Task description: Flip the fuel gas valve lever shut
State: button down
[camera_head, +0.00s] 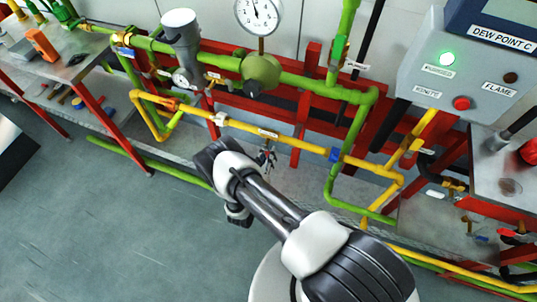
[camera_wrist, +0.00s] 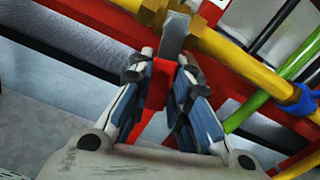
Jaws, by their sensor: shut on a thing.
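The yellow pipe (camera_head: 305,143) runs across the frame in front of me. In the wrist view the pipe (camera_wrist: 235,55) carries a brass fitting (camera_wrist: 152,12). A flat grey lever (camera_wrist: 173,32) extends from this fitting toward my gripper. In the head view my gripper (camera_head: 267,157) is small, just below the yellow pipe near a pale label (camera_head: 268,133). The lever cannot be made out there, and I cannot read the label.
Green pipes (camera_head: 300,80) and a red frame (camera_head: 303,110) stand behind. A grey control box (camera_head: 450,80) with a lit green lamp is at the right. A workbench (camera_head: 75,62) with tools is at the left.

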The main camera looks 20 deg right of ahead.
jog(key=shift+w+a+f+m+b, duration=0.15)
jog(key=shift+m+b, duration=0.1)
jog(key=shift+m, duration=0.2)
jog(key=shift+w+a+m+b, duration=0.1)
jog(key=shift+a+m+b, duration=0.1)
jog(key=shift+m, duration=0.25)
jog(key=shift+w+a+m, duration=0.2)
jog(key=shift+a+m, duration=0.05)
jog(key=shift+m, duration=0.45)
jog(key=c, duration=1.5)
grip_release()
jog(key=v, duration=1.2)
